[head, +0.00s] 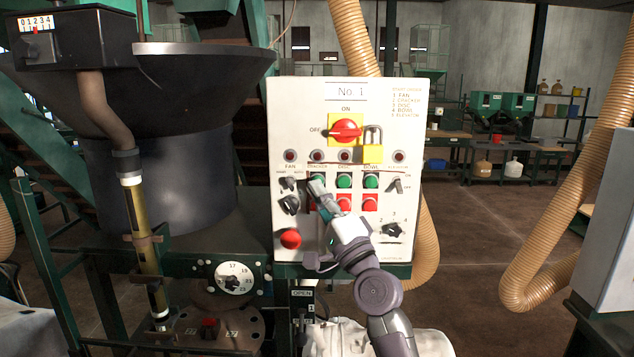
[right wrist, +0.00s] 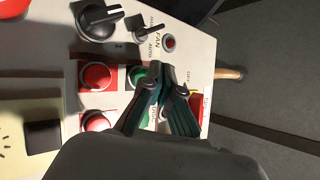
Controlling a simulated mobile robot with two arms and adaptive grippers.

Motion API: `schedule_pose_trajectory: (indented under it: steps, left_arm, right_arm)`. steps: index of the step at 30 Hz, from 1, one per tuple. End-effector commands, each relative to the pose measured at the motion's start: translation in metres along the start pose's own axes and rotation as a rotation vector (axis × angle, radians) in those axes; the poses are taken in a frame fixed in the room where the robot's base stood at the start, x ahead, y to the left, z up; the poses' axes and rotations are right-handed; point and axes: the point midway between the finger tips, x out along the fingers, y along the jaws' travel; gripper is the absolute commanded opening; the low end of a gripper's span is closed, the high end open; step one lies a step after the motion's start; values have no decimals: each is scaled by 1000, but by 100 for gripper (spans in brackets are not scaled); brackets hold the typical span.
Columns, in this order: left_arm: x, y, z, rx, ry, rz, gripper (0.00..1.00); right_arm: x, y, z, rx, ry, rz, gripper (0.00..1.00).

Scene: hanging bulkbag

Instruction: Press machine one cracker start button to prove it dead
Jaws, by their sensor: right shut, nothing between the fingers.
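The white machine one control panel (head: 300,110), marked "No 1", faces me. My right gripper (head: 317,186) is shut and empty, with its fingertips at the cracker column. In the right wrist view the fingers (right wrist: 165,80) partly cover the green cracker start button (right wrist: 138,77); I cannot tell whether they touch it. The red cracker button (right wrist: 97,76) shows beside it. The red main switch (head: 345,128) sits on a yellow plate with its handle level, and a yellow padlock (head: 373,152) hangs at its right. My left gripper is not in view.
Green buttons for disc (head: 344,180) and bowl (head: 371,180) are close to the right of my gripper. A red emergency knob (head: 290,239) is at lower left. A large dark hopper (head: 205,75) stands left; ribbed hoses (head: 428,240) hang behind and right.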

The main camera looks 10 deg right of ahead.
Motion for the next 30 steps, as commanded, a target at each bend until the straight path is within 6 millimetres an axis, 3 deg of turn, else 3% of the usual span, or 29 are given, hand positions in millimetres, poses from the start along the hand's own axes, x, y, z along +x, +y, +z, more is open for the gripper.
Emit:
schedule_pose_trajectory:
  steps: [12,30]
  left_arm:
    - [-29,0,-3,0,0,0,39]
    - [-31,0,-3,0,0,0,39]
  right_arm:
    - [-27,-22,20,2,0,1,0]
    - [-33,-24,24,1,0,0,0]
